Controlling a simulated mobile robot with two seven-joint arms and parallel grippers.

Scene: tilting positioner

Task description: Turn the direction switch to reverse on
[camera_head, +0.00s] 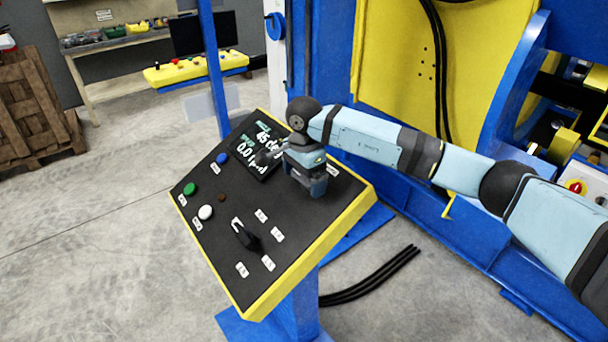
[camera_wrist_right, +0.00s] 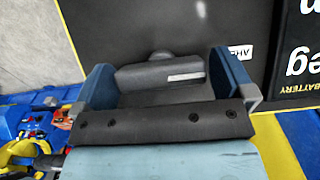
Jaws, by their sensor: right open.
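A control panel (camera_head: 262,262) with a black face and yellow rim stands tilted on a blue post. My right gripper (camera_head: 308,184) is over its upper right part, beside the display. In the right wrist view my gripper (camera_wrist_right: 165,82) is open, its two blue fingers on either side of a dark bar-shaped knob (camera_wrist_right: 160,74) with a white stripe. I cannot tell whether they touch it. That knob is hidden in the head view. Another black rotary switch (camera_head: 245,236) sits lower on the panel with several white labels around it. The labels are too small to read, so I cannot tell which is the direction switch.
The panel also has a display (camera_head: 258,148), a blue button (camera_head: 222,158), a green button (camera_head: 189,189) and a white button (camera_head: 205,212). A blue post (camera_head: 212,70) rises behind it. Yellow and blue machinery (camera_head: 400,65) stands close behind my right arm.

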